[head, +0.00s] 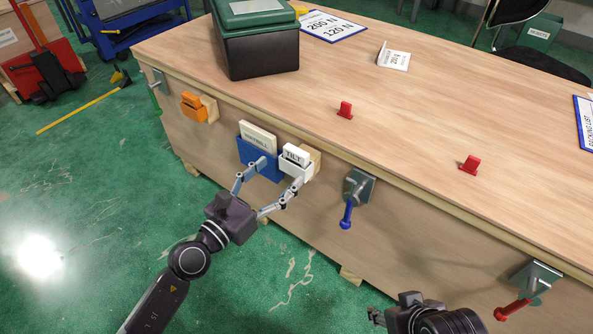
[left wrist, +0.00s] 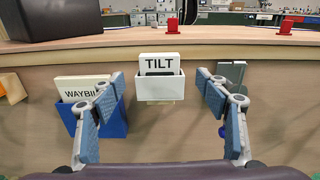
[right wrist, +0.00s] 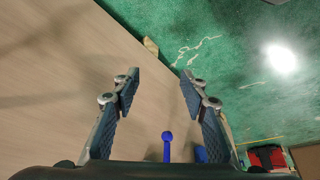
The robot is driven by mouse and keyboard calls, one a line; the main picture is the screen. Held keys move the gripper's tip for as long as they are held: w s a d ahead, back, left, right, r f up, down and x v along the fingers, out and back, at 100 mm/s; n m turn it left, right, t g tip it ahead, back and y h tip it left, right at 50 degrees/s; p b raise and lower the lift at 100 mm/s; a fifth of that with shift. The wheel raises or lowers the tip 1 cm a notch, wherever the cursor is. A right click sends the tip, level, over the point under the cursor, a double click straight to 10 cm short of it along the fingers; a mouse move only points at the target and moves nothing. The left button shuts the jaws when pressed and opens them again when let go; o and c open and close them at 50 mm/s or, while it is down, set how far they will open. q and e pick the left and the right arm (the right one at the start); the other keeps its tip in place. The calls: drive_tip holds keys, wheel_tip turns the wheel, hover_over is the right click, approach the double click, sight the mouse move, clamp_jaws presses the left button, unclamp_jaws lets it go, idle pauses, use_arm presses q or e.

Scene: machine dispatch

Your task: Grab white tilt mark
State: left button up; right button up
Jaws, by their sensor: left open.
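The white tilt mark (head: 297,154), a small card lettered TILT, stands in a white holder (head: 295,170) on the crate's front side. In the left wrist view the tilt mark (left wrist: 159,62) shows its top edge and lettering above the holder (left wrist: 160,88). My left gripper (head: 272,178) is open in front of the holder; in its wrist view the fingers (left wrist: 167,85) stand either side of the holder, apart from it. My right gripper (head: 392,312) is low at the front right, away from the mark; its wrist view shows the fingers (right wrist: 159,88) apart with nothing between them.
A blue holder (head: 258,162) with a waybill card (head: 259,137) is just left of the tilt holder. A latch with a blue handle (head: 347,214) is to the right. On the wooden crate top (head: 420,130) are a dark green-lidded box (head: 257,50) and red pieces (head: 345,110).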

sight(293, 155)
use_arm(q)
drive_tip(key=x, duration=0.2)
drive_tip(key=r+x, duration=0.1)
drive_tip(key=x, duration=0.1)
drive_tip(key=shift+w+d, duration=0.15)
drive_tip(key=shift+w, duration=0.2)
drive_tip(key=shift+x, duration=1.15)
drive_tip(key=shift+w+d+b, duration=0.25)
drive_tip(key=shift+w+b, duration=0.05)
drive_tip(key=c, duration=1.2)
use_arm(e)
drive_tip(key=shift+t, duration=0.8)
drive_tip(key=shift+w+a+r, duration=0.2)
drive_tip(key=shift+w+r, duration=0.1)
drive_tip(key=shift+w, duration=0.3)
drive_tip(key=shift+w+a+r, duration=0.2)
drive_tip(key=shift+w+r, duration=0.05)
drive_tip(key=shift+w, duration=0.35)
drive_tip(key=shift+w+a+r, duration=0.2)
drive_tip(key=shift+w+r, duration=0.1)
drive_tip(key=shift+w, duration=0.3)
